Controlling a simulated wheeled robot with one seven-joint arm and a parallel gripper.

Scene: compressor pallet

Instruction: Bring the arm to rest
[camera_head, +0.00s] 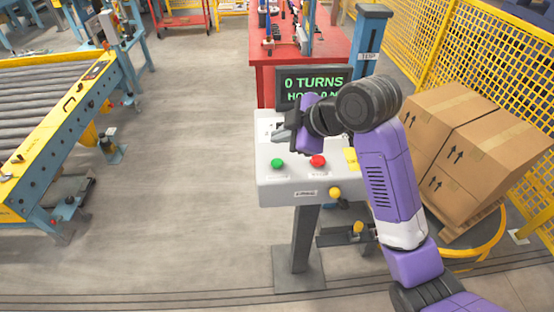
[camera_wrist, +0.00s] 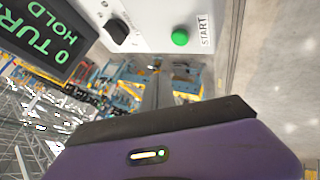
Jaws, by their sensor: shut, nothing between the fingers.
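My purple arm reaches up from the lower right in the head view and bends over a grey control console. My gripper (camera_head: 281,134) points left above the console (camera_head: 268,186), shut and empty. The console has a green button (camera_head: 278,163), a red button (camera_head: 317,161) and a yellow knob (camera_head: 335,192) on its front. In the wrist view the green button (camera_wrist: 180,37) shows beside a START label, with a black knob (camera_wrist: 117,31) to its left. My arm hides part of the console's right side.
A display (camera_head: 303,88) reading "0 TURNS" stands behind the console. A red table (camera_head: 262,78) is farther back. Cardboard boxes (camera_head: 473,145) and a yellow mesh fence (camera_head: 470,40) are on the right. A roller conveyor (camera_head: 50,130) is on the left, with open floor between.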

